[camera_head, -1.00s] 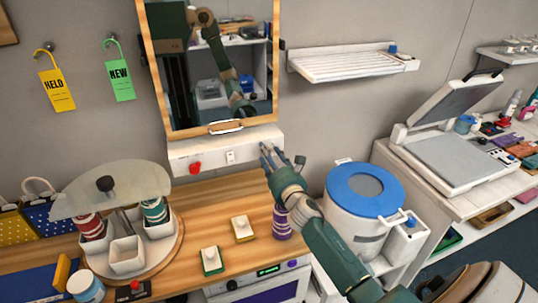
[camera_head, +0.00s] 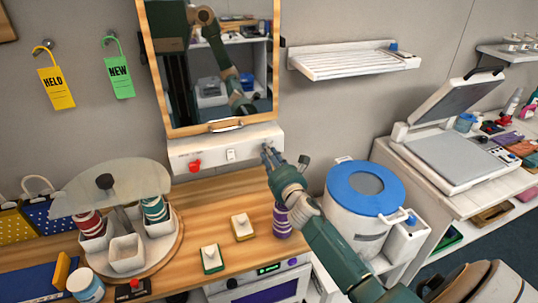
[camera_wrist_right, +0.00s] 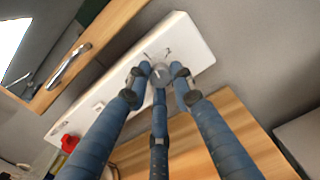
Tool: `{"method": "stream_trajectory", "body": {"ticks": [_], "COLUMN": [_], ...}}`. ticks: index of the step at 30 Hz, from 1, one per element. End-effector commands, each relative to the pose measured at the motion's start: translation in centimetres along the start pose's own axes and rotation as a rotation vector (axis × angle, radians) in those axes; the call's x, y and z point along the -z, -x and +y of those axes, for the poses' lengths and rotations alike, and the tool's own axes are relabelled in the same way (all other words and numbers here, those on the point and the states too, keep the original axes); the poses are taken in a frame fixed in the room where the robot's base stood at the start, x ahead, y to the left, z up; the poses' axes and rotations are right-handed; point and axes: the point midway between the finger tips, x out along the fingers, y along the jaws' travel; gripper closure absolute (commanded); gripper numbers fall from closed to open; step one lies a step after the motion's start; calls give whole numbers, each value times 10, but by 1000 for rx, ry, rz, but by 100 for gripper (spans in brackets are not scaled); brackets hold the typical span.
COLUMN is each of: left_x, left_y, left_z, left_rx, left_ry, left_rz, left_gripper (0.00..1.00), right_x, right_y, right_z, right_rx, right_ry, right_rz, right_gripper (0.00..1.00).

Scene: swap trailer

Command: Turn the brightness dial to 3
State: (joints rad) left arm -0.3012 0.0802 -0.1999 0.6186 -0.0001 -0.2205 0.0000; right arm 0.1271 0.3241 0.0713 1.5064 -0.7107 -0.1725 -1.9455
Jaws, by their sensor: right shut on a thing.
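A white panel (camera_head: 212,152) is fixed to the wall below the mirror. At its right end my right gripper (camera_head: 268,153) is shut on a small grey dial, which the fingers hide in the head view. In the right wrist view the dial (camera_wrist_right: 161,74) shows between the blue fingertips of the right gripper (camera_wrist_right: 160,82). Fine dark marks lie on the panel around the dial, too small to read. The dial's pointer setting cannot be made out. My left gripper is not in view.
A red knob (camera_head: 195,166) and a white switch (camera_head: 231,155) sit on the panel, left of the dial. The mirror (camera_head: 215,75) is just above. A purple striped bottle (camera_head: 282,222) stands below my right arm, and a blue-lidded bin (camera_head: 365,187) is to its right.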

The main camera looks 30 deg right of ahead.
Motion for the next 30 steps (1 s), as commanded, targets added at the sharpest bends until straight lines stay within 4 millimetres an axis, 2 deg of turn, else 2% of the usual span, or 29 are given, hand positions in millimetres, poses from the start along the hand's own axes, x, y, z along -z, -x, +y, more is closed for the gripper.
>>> {"method": "stream_trajectory", "body": {"ticks": [30], "left_x": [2], "left_y": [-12], "left_z": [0], "left_rx": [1], "left_ry": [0], "left_rz": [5], "left_gripper": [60], "right_x": [-6], "right_y": [-2], "right_z": [-4], "right_rx": [-4], "right_ry": [-957], "right_rz": [-12], "right_gripper": [100]}}
